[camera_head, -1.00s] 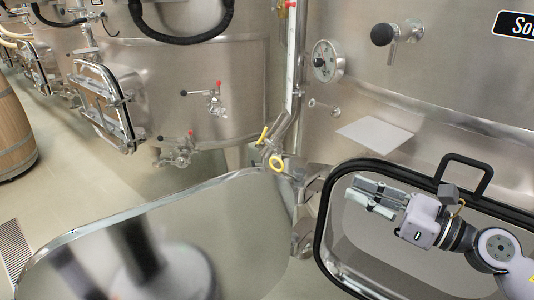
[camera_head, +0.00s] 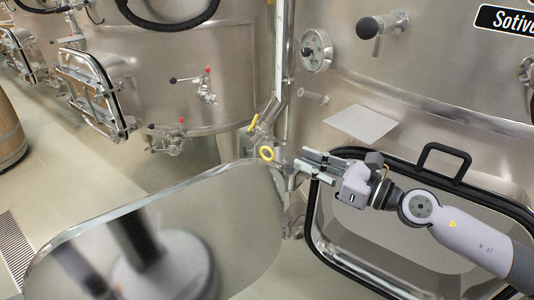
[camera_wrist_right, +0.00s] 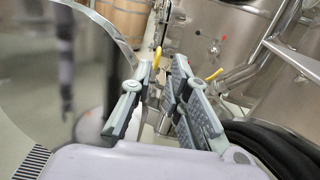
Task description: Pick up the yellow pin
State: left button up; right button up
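A yellow ring (camera_head: 266,154), which looks like the head of the yellow pin, is at the metal bracket in the middle of the head view. A second yellow piece (camera_head: 252,123), bar-shaped, sits just above and left of it. My right gripper (camera_head: 300,160) is just right of the ring, fingers pointing left at it, open and apart from it. In the right wrist view, one yellow piece (camera_wrist_right: 157,57) shows between the open fingertips and another (camera_wrist_right: 215,74) to the right of them. I cannot tell which is which there. My left gripper is not in view.
A steel plate (camera_head: 175,225) with a shiny surface fills the lower left. A black-rimmed hatch (camera_head: 335,225) lies under my right arm. A thin vertical pipe (camera_head: 284,60) rises behind the bracket.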

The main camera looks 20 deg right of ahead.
aim_at(274, 151)
jog(key=p+x, duration=0.5)
jog(key=x, duration=0.3)
jog(key=shift+w+f+p, duration=0.2)
jog(key=shift+p, duration=0.15)
jog(key=shift+w+a+f, duration=0.15)
jog(key=shift+a+f, duration=0.05)
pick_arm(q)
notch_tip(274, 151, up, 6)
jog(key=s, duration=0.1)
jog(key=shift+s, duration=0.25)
pick_arm(e)
jog(key=shift+c, duration=0.4)
grip_shut()
